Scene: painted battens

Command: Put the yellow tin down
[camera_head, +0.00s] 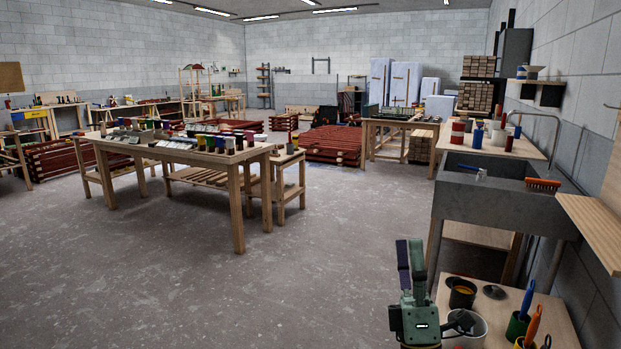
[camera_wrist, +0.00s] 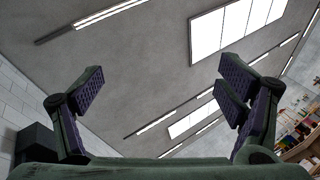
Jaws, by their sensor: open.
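My gripper (camera_head: 411,246) points upward at the lower right of the head view, beside the left edge of a low wooden table. In the wrist view my gripper (camera_wrist: 163,88) is open, with its dark pads wide apart and only the ceiling between them. No tin is in my gripper.
The low table (camera_head: 560,322) also bears a dark pot (camera_head: 462,293), a white bucket (camera_head: 475,335) and a green tin (camera_head: 515,328) with a blue-handled tool. A grey sink (camera_head: 500,205) stands behind it. A workbench (camera_head: 238,205) with several tins is at left; the floor (camera_head: 310,270) between is clear.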

